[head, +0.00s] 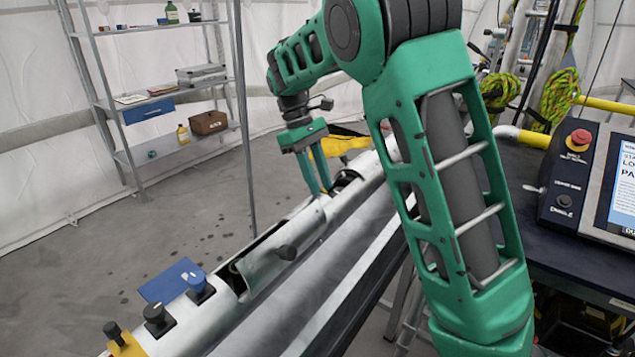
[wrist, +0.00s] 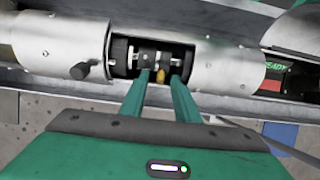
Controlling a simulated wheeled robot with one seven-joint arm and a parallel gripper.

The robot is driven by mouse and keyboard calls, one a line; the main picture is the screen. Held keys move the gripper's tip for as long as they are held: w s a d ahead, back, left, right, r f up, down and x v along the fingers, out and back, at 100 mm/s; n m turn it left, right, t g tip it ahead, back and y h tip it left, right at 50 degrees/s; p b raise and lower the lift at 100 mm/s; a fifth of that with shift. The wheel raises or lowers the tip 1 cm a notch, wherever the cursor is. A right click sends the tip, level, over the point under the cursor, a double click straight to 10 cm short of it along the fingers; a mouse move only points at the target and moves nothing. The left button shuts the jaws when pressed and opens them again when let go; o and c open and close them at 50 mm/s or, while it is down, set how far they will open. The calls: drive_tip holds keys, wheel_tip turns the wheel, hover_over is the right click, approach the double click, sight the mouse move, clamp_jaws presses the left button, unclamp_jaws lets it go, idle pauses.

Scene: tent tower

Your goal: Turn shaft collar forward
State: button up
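My gripper (head: 320,192) reaches down into a cut-out in the long silver tube, seen in the head view. In the wrist view, its two green fingers (wrist: 161,78) are apart, with a gap between the tips. Inside the cut-out is a shaft assembly of dark and metal rings, which seems to include the shaft collar (wrist: 148,57). A small brass-yellow piece (wrist: 161,75) shows between the fingertips. I cannot tell whether the fingertips touch the collar, and its lower side is hidden by them.
The silver tube (head: 205,325) carries blue and black knobs and a second opening nearer me. A control panel (head: 590,185) with a red button stands at right. A metal shelf (head: 150,105) stands back left. The floor at left is clear.

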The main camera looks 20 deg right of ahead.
sight(332, 193)
drive_tip(key=shift+c, duration=0.6)
clamp_jaws()
drive_tip(key=shift+d+r, duration=0.15)
drive_tip(key=shift+s+d+r+t+y, duration=0.25)
drive_tip(key=shift+t+y, duration=0.1)
drive_tip(key=shift+t, duration=0.2)
drive_tip(key=shift+s+d+r+t+y, duration=0.1)
drive_tip(key=shift+s+r+t+y, duration=0.2)
drive_tip(key=shift+t, duration=0.25)
drive_tip(key=shift+s+d+r+t+y, duration=0.1)
drive_tip(key=shift+s+d+t+y, duration=0.15)
drive_tip(key=shift+t+y, duration=0.25)
drive_tip(key=shift+s+d+r+t+y, duration=0.1)
drive_tip(key=shift+s+t+y, duration=0.2)
drive_tip(key=shift+t, duration=0.3)
drive_tip(key=t+y, duration=0.1)
drive_tip(key=s+d+t, duration=0.1)
drive_tip(key=shift+s+r+t+y, duration=0.1)
drive_tip(key=shift+s+t+y, duration=0.15)
drive_tip(key=shift+t+y, duration=0.1)
drive_tip(key=shift+s+d+t+y, duration=0.35)
drive_tip(key=shift+s+t+y, duration=0.15)
drive_tip(key=shift+t+y, duration=0.3)
drive_tip(key=shift+f, duration=0.2)
